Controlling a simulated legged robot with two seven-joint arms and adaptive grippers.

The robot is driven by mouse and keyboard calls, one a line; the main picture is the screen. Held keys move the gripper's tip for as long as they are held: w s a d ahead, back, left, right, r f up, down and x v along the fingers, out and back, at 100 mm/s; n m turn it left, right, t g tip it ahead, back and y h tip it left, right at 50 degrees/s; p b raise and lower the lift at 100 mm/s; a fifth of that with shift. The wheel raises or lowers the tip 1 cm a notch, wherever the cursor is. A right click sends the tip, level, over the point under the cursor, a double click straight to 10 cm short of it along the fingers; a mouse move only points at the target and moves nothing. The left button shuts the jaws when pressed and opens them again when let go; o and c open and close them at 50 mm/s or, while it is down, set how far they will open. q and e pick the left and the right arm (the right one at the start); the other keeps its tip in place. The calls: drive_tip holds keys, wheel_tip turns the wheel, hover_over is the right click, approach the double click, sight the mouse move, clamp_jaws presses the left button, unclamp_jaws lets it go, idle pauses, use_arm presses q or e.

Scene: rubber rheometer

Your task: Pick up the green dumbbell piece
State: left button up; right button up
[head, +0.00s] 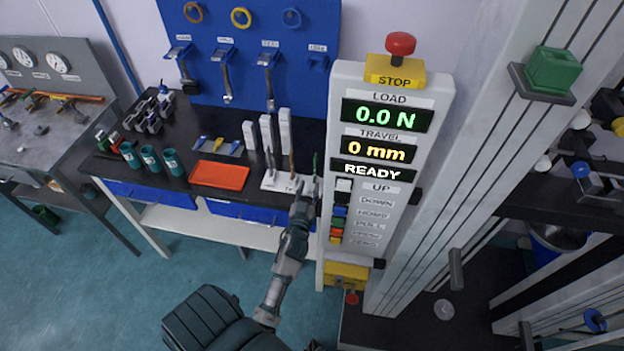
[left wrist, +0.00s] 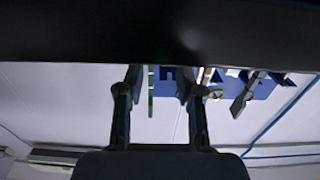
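The green dumbbell piece (head: 315,163) is a thin upright strip near the right end of a small white holder (head: 271,182) on the dark bench. Part of it is hidden by my left gripper (head: 303,188) and the machine panel. In the left wrist view the green piece (left wrist: 151,92) shows as a narrow strip between the fingers of my left gripper (left wrist: 160,88), closer to the left-hand finger. The fingers are apart, with no contact visible. A grey strip (head: 268,163) and a brownish strip (head: 291,166) stand in the same holder. My right gripper is out of view.
The testing machine's panel (head: 384,172) stands close on the right of my left arm. An orange tray (head: 219,175) and teal cups (head: 151,158) lie left of the holder. White upright blocks (head: 267,133) stand behind it, before a blue tool board (head: 246,60).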

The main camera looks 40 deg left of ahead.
sight(315, 160)
use_arm(q)
drive_tip(key=w, duration=0.4)
drive_tip(key=shift+r, duration=0.4)
drive_tip(key=shift+w, duration=0.15)
drive_tip(key=shift+a+f, duration=0.1)
drive_tip(key=shift+a, duration=0.3)
drive_tip(key=shift+c, duration=0.7)
drive_tip(key=shift+s+a+f, duration=0.15)
drive_tip(key=shift+s+a, duration=0.05)
drive_tip(key=shift+a, duration=0.1)
drive_tip(key=c, duration=0.4)
drive_tip(key=shift+a, duration=0.15)
clamp_jaws()
drive_tip(key=shift+f, duration=0.1)
drive_tip(key=shift+d, duration=0.45)
drive_tip(key=shift+r, duration=0.3)
drive_tip(key=r+p, duration=0.1)
drive_tip(key=r, duration=0.3)
drive_tip(key=r+p, duration=0.1)
drive_tip(key=r, duration=0.3)
drive_tip(key=shift+a+r, duration=0.2)
drive_tip(key=shift+r, duration=0.2)
drive_tip(key=shift+w+d+r, duration=0.1)
drive_tip(key=shift+r, duration=0.35)
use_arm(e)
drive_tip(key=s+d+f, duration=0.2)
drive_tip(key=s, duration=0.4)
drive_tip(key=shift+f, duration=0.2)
